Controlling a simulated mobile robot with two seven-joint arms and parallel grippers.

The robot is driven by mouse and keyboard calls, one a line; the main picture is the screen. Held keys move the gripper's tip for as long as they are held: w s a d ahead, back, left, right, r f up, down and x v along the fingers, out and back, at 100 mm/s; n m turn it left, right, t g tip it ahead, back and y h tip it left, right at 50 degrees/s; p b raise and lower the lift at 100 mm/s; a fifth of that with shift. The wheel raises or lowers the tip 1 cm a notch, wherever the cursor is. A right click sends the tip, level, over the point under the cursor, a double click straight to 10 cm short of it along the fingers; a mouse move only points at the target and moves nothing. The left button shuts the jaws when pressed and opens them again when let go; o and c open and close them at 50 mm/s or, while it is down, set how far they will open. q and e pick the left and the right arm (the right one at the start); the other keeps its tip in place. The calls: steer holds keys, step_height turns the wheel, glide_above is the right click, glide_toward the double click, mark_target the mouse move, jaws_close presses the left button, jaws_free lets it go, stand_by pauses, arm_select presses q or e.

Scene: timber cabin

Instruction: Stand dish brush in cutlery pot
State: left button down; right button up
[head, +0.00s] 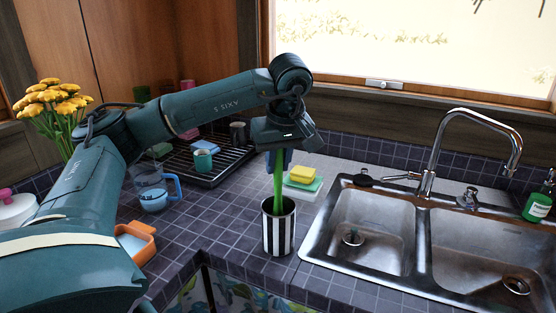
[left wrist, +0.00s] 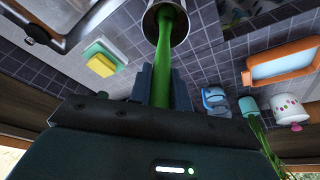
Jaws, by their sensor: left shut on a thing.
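The dish brush (head: 278,185) is green and points downward, its lower end inside the cutlery pot (head: 278,236), a black-and-white striped cup upright on the tiled counter. My left gripper (head: 280,158) is shut on the upper part of the brush, above the pot's rim. The left wrist view shows the green brush (left wrist: 166,55) running from between the fingers (left wrist: 160,88) into the mouth of the pot (left wrist: 180,18). The brush's lower end is hidden inside the pot. My right gripper is in neither view.
A double steel sink (head: 425,243) with a tall faucet (head: 437,150) lies right of the pot. A yellow sponge (head: 302,174) sits behind it. A dish rack (head: 215,172), a blue-handled jug (head: 152,195) and an orange tray (head: 134,243) stand left. The counter's front edge is close.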

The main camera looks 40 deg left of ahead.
arm_select(q)
steer(key=c, duration=1.2)
jaws_free()
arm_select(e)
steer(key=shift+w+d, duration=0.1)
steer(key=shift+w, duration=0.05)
arm_select(q)
steer(key=p+v, duration=0.3)
steer(key=v, duration=1)
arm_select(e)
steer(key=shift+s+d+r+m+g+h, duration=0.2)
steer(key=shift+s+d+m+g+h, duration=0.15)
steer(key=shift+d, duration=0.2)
arm_select(q)
steer(key=shift+d, duration=0.1)
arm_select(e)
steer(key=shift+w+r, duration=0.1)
